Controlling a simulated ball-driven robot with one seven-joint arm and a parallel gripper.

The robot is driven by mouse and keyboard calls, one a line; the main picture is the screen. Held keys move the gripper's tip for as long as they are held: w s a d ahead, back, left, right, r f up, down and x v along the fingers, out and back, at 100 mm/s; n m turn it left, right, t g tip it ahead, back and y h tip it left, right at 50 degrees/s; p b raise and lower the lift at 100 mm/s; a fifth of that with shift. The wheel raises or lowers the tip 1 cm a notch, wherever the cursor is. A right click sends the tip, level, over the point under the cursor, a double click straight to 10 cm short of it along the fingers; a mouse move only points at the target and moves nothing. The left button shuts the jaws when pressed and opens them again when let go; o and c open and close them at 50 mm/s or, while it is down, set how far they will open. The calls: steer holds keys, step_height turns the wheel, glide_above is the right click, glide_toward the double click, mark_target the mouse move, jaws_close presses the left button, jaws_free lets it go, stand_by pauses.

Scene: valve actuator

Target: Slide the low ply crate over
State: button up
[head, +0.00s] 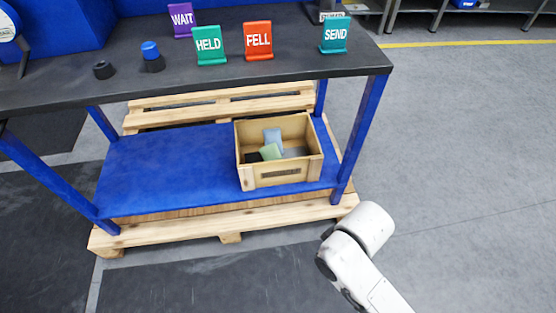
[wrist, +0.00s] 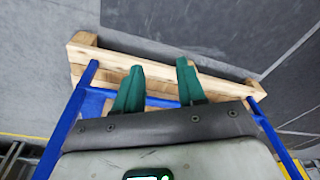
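The low ply crate (head: 256,179) is an open-topped wooden box with a dark label on its front wall. It stands upright near the right end of the blue lower shelf (head: 165,165), under the dark tabletop. Inside it lie a blue piece (head: 272,136), a green piece (head: 270,152) and darker items. I cannot make out the crate in the wrist view. My gripper (wrist: 159,66) shows two green fingers held apart with nothing between them. In the head view my white arm reaches up from the lower right, outside the table's right front leg; the fingers are not visible there.
A wooden pallet (head: 228,228) juts out below the shelf. Blue legs (head: 360,135) frame the shelf opening. The dark tabletop (head: 120,70) bears signs WAIT, HELD, FELL and SEND. Grey floor (head: 470,170) to the right is clear. Left of the crate, the shelf is bare.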

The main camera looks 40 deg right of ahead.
steer(key=w+a+f+m+t+y, duration=0.1)
steer(key=w+a+m+t, duration=0.1)
steer(key=w, duration=0.2)
steer(key=w+a+f+m+t+y+b, duration=0.1)
steer(key=w+a+f+m+t, duration=0.1)
steer(key=w, duration=0.2)
steer(key=w+a+f+m+t+y+b, duration=0.1)
steer(key=w+a+m+t, duration=0.1)
steer(key=w, duration=0.2)
steer(key=shift+a+f+m, duration=0.25)
steer(key=shift+m, duration=0.05)
steer(key=c, duration=0.6)
steer(key=w+m+t, duration=0.1)
steer(key=w+m, duration=0.1)
steer(key=w+m+t+b, duration=0.1)
steer(key=w+m+t, duration=0.1)
steer(key=m, duration=0.1)
steer(key=w+a+m+t+y, duration=0.1)
steer(key=w+m+t, duration=0.1)
steer(key=m, duration=0.1)
steer(key=shift+w, duration=0.4)
jaws_close()
steer(key=m+t+h+b, duration=0.25)
steer(key=m+h, duration=1.15)
steer(key=m, duration=1.3)
glide_toward(282, 164)
steer(key=b+x, duration=0.2)
steer(key=x, duration=0.5)
steer(key=shift+r+b, duration=0.1)
steer(key=shift+b, duration=0.25)
